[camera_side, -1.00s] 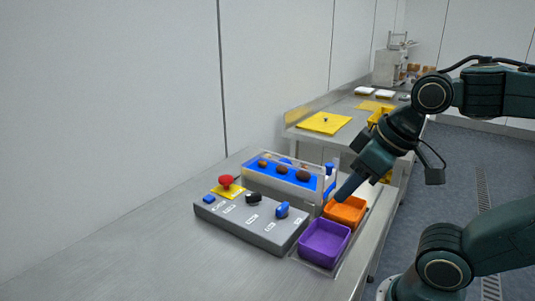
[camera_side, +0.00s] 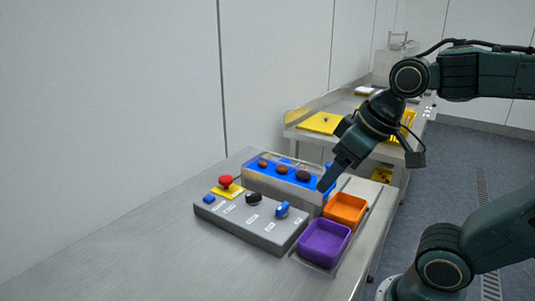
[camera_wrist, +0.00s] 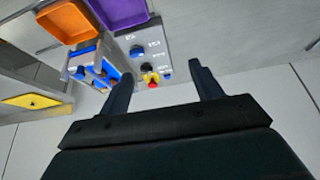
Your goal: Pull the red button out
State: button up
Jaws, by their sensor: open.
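The red button (camera_side: 226,181) is a mushroom-shaped knob on a yellow plate (camera_side: 232,192) at the far left end of the grey control box (camera_side: 252,222). In the wrist view the red button (camera_wrist: 152,85) shows between my two fingers, well beyond them. My gripper (camera_side: 324,187) is in the air above and right of the box, over the blue-bedded unit's right end and near the orange bin. It is apart from the button. In the wrist view my gripper (camera_wrist: 160,78) has its fingers spread with nothing between them.
A blue button (camera_side: 208,199), a black knob (camera_side: 253,198) and a blue knob (camera_side: 282,209) share the box. Behind it is a blue conveyor (camera_side: 270,178) with several dates. An orange bin (camera_side: 346,208) and a purple bin (camera_side: 324,242) stand at right. The front-left table is clear.

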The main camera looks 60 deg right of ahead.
jog(key=w+d+r, duration=0.1)
jog(key=w+r, duration=0.1)
jog(key=w, duration=0.6)
jog(key=m+g, duration=0.1)
jog(key=m, duration=0.1)
send_over(227, 178)
jog(key=s+a, duration=0.1)
jog(key=s, duration=0.5)
notch_tip(227, 178, down, 7)
jog(key=shift+w+r+h, duration=0.15)
jog(key=shift+w+h, duration=0.1)
jog(key=shift+h, duration=0.15)
jog(key=x, duration=1.3)
jog(key=shift+f, duration=0.4)
